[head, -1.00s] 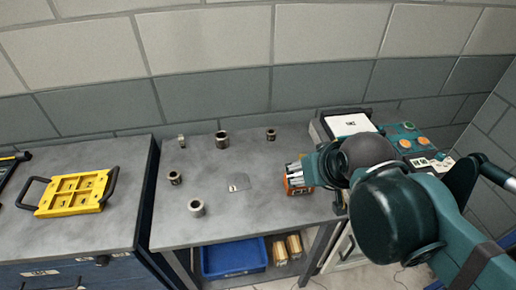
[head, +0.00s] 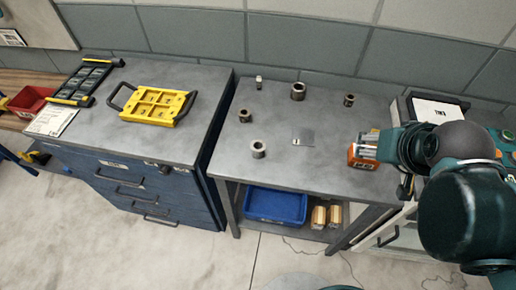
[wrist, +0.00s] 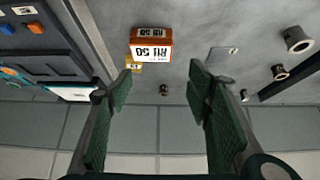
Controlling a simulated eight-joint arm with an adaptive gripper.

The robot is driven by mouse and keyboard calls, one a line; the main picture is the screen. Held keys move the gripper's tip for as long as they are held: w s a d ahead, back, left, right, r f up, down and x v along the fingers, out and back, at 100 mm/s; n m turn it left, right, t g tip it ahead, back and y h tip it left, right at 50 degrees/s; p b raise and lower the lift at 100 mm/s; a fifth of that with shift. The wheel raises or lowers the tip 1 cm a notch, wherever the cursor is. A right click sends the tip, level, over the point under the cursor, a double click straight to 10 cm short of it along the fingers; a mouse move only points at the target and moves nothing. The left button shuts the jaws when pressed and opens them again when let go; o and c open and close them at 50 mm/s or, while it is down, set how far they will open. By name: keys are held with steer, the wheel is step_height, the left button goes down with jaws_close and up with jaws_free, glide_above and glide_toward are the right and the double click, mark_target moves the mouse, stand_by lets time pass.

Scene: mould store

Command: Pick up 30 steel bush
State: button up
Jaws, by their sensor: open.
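Several bushes stand on the grey table (head: 330,175). A light grey steel-looking bush (head: 258,149) is at the front left; it shows top right in the wrist view (wrist: 298,40). A dark bush (head: 245,115) is behind it, also in the wrist view (wrist: 280,72). A larger brownish bush (head: 297,90) and a small pale piece (head: 259,83) stand at the back. Sizes cannot be read. My gripper (wrist: 158,84) is open and empty, at the table's right.
An orange labelled box (head: 362,154) is close by my gripper. A flat grey plate (head: 303,138) lies mid-table. A yellow mould tray (head: 155,105) sits on the blue cabinet at left. A blue bin (head: 276,206) is on the shelf below. The table's front middle is clear.

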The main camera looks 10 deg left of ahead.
steer(key=c, duration=0.3)
steer(key=shift+a, duration=0.1)
steer(key=w+a+m+g+y+p, duration=0.1)
steer(key=w+a+m+g+p, duration=0.2)
steer(key=a, duration=0.5)
steer(key=w+a+m+g+p, duration=0.1)
steer(key=w+a+m+p, duration=0.35)
steer(key=a, duration=0.45)
steer(key=s+a+f+m+g+p, duration=0.1)
steer(key=a+f+m+p, duration=0.1)
steer(key=a, duration=0.5)
steer(key=s+a+f+m+g+h+p, duration=0.1)
steer(key=s+a+f+m+g+p, duration=0.1)
steer(key=a, duration=0.6)
steer(key=shift+f+m+p, duration=0.85)
steer(key=shift+f+p, duration=0.5)
steer(key=shift+f, duration=0.1)
steer(key=shift+f, duration=0.1)
